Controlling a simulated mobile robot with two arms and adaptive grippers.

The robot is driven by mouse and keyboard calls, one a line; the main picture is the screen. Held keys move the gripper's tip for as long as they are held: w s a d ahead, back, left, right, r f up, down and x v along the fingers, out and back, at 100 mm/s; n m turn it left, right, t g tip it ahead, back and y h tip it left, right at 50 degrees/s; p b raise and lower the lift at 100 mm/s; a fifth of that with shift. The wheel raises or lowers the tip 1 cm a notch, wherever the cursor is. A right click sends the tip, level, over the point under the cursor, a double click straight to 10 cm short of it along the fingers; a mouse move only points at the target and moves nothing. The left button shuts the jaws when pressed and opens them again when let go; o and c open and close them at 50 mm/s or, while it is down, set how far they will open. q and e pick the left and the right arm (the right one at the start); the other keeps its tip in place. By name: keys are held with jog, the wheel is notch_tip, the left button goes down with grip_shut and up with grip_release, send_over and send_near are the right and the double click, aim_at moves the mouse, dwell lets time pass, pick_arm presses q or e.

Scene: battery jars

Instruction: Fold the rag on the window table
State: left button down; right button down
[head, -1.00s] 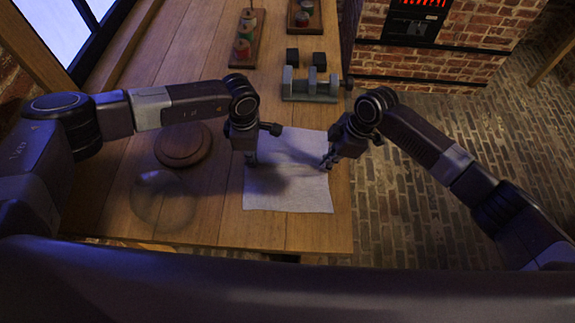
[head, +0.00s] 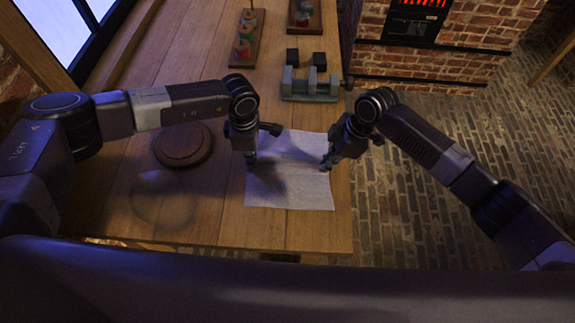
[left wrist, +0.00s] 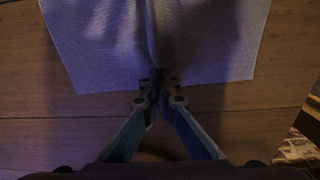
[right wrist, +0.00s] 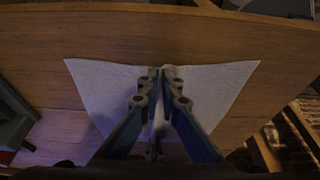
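The rag (head: 290,190) is a pale, roughly square cloth lying on the wooden window table (head: 220,215), near its right edge. My left gripper (head: 251,160) is at the rag's left edge. In the left wrist view its fingers (left wrist: 159,80) are closed on the cloth's edge, and a ridge runs away from them. My right gripper (head: 327,164) is at the rag's right edge. In the right wrist view its fingers (right wrist: 162,74) are nearly together, with cloth pinched up between them. The rag mostly lies flat, with shadows across it.
A round wooden board (head: 183,145) and a clear glass dome (head: 163,200) are on the table to the left. Racks with coloured pieces (head: 246,40) are farther back. Brick floor lies to the right.

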pick_arm(q)
jog(key=shift+s, duration=0.1)
pick_arm(e)
jog(key=shift+s, duration=0.1)
